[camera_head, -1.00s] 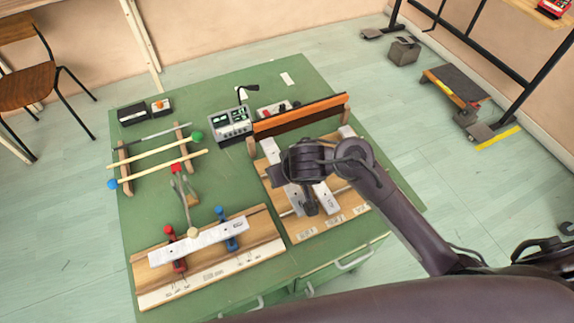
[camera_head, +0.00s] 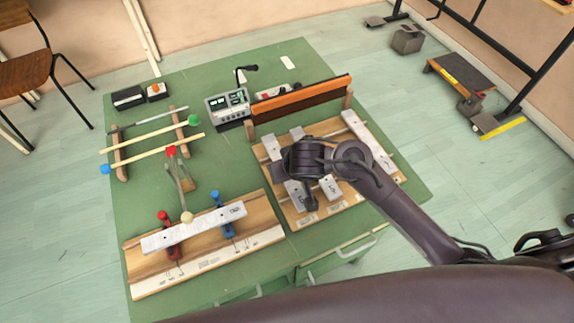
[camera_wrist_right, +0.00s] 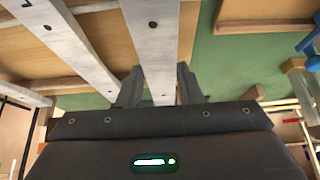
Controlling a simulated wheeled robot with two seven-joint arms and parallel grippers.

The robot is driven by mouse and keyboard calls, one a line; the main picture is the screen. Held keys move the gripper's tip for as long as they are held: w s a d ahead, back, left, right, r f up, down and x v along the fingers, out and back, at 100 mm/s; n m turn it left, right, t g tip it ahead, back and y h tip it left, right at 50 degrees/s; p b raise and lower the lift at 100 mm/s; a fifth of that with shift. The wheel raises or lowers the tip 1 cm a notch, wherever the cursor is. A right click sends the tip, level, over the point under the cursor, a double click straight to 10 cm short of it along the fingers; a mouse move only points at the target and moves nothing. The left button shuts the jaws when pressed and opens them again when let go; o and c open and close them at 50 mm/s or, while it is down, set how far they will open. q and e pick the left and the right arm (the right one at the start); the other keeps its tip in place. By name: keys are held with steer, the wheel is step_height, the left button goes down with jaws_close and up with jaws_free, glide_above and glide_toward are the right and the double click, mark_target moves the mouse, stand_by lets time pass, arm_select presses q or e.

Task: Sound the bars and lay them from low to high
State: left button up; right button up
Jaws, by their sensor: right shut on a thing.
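Three pale metal bars lie on the wooden rack (camera_head: 340,211) at the right of the table: a left bar (camera_head: 298,197), a middle bar (camera_head: 331,188) and a right bar (camera_head: 368,140). My right gripper (camera_wrist_right: 158,88) is shut on the left bar, which runs between its fingers in the right wrist view; my arm hides part of it in the head view. Another pale bar (camera_head: 195,229) lies across the red clamp (camera_head: 168,245) and the blue clamp (camera_head: 226,223) on the left board (camera_head: 140,283). My left gripper is not in view.
An orange-brown wooden rail (camera_head: 301,98) stands behind the rack. A display box (camera_head: 229,107) is to its left. Sticks with a green ball (camera_head: 194,120) and a blue ball (camera_head: 106,169) rest on a stand. Green tabletop (camera_head: 225,165) is clear mid-table.

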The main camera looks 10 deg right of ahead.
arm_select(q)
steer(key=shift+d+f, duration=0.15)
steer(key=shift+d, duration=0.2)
arm_select(e)
steer(key=shift+f, duration=0.2)
arm_select(q)
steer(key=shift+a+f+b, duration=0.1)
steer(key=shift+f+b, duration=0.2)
steer(key=shift+b, duration=0.05)
arm_select(e)
steer(key=shift+f, duration=0.4)
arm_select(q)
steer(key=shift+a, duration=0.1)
arm_select(e)
steer(key=o, duration=1.2)
steer(key=p+v, duration=0.3)
steer(key=v, duration=0.4)
steer(key=shift+s+r+p, duration=0.2)
steer(key=shift+r+p, duration=0.15)
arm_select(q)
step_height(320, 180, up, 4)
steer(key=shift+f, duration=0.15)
